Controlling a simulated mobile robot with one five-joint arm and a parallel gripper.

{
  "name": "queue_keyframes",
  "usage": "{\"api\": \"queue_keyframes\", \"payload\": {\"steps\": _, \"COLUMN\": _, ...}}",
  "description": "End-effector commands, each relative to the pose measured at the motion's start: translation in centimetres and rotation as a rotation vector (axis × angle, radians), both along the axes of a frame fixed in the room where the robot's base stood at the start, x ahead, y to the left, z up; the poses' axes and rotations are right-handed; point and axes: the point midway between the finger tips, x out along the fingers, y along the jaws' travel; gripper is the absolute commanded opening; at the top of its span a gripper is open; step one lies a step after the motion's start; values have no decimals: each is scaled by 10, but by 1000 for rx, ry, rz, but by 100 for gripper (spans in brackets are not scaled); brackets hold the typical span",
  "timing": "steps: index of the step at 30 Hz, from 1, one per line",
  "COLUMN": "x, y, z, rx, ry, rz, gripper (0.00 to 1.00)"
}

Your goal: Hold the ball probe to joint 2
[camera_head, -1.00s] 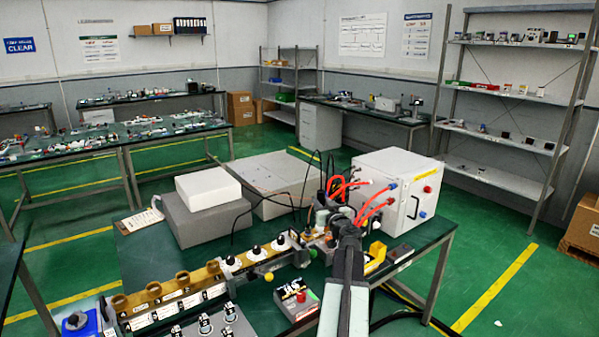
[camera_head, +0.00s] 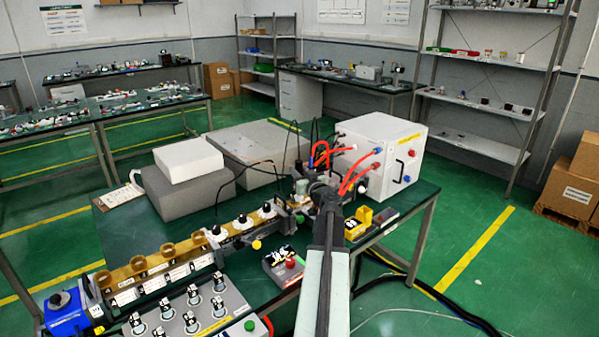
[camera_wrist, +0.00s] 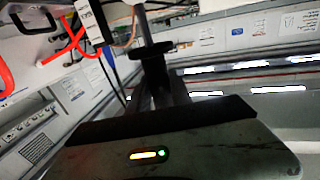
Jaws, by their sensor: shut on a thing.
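My gripper (camera_wrist: 156,82) is shut on a dark rod with a wide round collar, which I take to be the ball probe (camera_wrist: 152,52). Its far end runs out of the top of the wrist view, so its tip is hidden. In the head view my arm reaches over the green bench (camera_head: 120,220) to the right end of the brass waveguide line (camera_head: 180,258). My jaws are hidden there behind my own wrist. The line carries several brass rings and white-and-black fittings. I cannot read which joint is joint 2, nor tell whether the probe touches it.
A white generator box (camera_head: 375,145) with red cables stands behind my wrist; its cables and handle also show in the wrist view. A grey switch panel (camera_head: 190,318) is front left.

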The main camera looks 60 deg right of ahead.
Motion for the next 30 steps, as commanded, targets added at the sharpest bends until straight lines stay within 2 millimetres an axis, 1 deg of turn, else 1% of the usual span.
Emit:
{"api": "queue_keyframes", "payload": {"steps": 1, "x": 0, "y": 0, "z": -13, "rx": 0, "ry": 0, "rz": 0, "gripper": 0}}
{"api": "queue_keyframes", "payload": {"steps": 3, "x": 0, "y": 0, "z": -21, "rx": 0, "ry": 0, "rz": -1, "gripper": 0}}
{"api": "queue_keyframes", "payload": {"steps": 6, "x": -1, "y": 0, "z": -31, "rx": 0, "ry": 0, "rz": -1, "gripper": 0}}
{"api": "queue_keyframes", "payload": {"steps": 9, "x": -1, "y": -1, "z": -35, "rx": 0, "ry": 0, "rz": -1, "gripper": 0}}
{"api": "queue_keyframes", "payload": {"steps": 30, "x": -2, "y": -1, "z": -33, "rx": 0, "ry": 0, "rz": -3, "gripper": 0}}
